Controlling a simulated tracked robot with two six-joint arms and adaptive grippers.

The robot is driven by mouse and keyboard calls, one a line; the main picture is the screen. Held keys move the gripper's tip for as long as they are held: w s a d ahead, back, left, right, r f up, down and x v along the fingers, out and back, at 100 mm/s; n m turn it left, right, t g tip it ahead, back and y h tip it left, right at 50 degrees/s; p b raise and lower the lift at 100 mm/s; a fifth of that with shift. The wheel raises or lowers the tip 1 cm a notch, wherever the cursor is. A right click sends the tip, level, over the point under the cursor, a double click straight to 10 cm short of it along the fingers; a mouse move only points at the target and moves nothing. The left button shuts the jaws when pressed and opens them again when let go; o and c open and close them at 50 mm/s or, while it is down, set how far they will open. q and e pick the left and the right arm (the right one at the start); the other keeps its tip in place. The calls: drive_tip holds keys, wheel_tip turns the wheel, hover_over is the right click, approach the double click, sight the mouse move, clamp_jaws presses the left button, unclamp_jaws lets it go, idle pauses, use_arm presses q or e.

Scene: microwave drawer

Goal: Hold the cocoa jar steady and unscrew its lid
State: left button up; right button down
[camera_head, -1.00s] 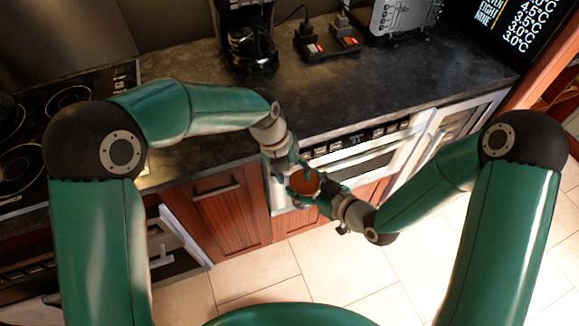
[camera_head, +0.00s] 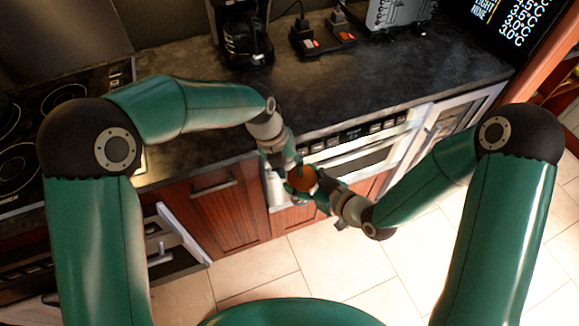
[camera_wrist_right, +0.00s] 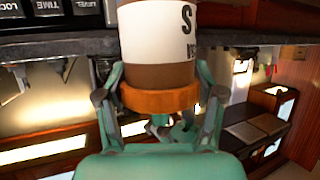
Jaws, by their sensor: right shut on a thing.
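The cocoa jar (camera_wrist_right: 160,40) has a white label with dark lettering, a brown body and an orange-brown lid (camera_wrist_right: 160,98). The lid shows from above as a round disc in the head view (camera_head: 303,179). My right gripper (camera_wrist_right: 160,72) is shut on the jar, its fingers on both sides close to the lid. My left gripper (camera_head: 293,178) is at the left side of the lid. Its fingers are small and partly hidden there, so I cannot tell whether they grip. Most of the jar body is hidden under the lid in the head view.
A dark countertop (camera_head: 350,85) runs behind the jar, with a coffee maker (camera_head: 243,35) and a toaster (camera_head: 398,10). A microwave drawer (camera_head: 365,160) is just behind the grippers. A stovetop (camera_head: 50,100) lies at left. The tiled floor (camera_head: 330,265) below is clear.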

use_arm(q)
drive_tip(key=shift+o, duration=0.5)
drive_tip(key=shift+s+f, duration=0.15)
drive_tip(key=shift+s, duration=0.05)
use_arm(e)
drive_tip(key=shift+w+r, duration=0.15)
drive_tip(key=shift+r, duration=0.1)
